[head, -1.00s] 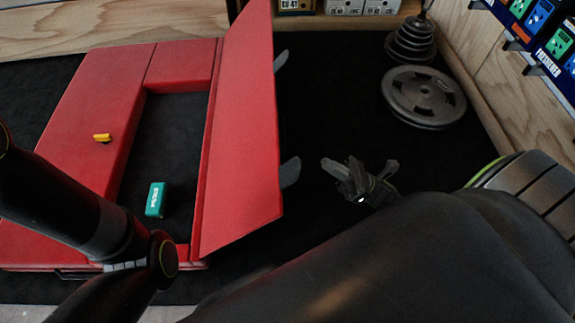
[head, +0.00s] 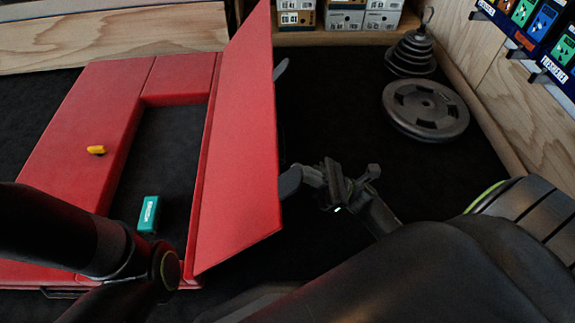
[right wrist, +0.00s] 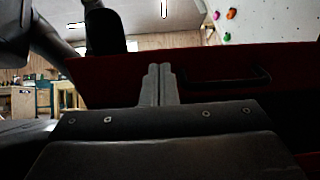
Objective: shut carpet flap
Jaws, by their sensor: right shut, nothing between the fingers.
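A red crash pad (head: 75,150) lies on the dark floor at the left of the head view. Its red carpet flap (head: 240,150) stands steeply up along the pad's right side, open. A grey tab (head: 288,183) sticks out behind the flap's right edge. My right gripper (head: 312,176) is shut and empty, on the flap's right side close to this tab; I cannot tell if it touches. In the right wrist view the shut fingers (right wrist: 158,84) point at the dark red flap (right wrist: 205,65), which has a black handle (right wrist: 228,79). My left gripper is out of view.
A teal box (head: 149,214) lies in the pad's dark opening and a yellow piece (head: 97,150) on its red top. Weight plates (head: 425,108) lie at the back right. Shoe boxes (head: 345,18) stand on a shelf behind. The floor between flap and plates is clear.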

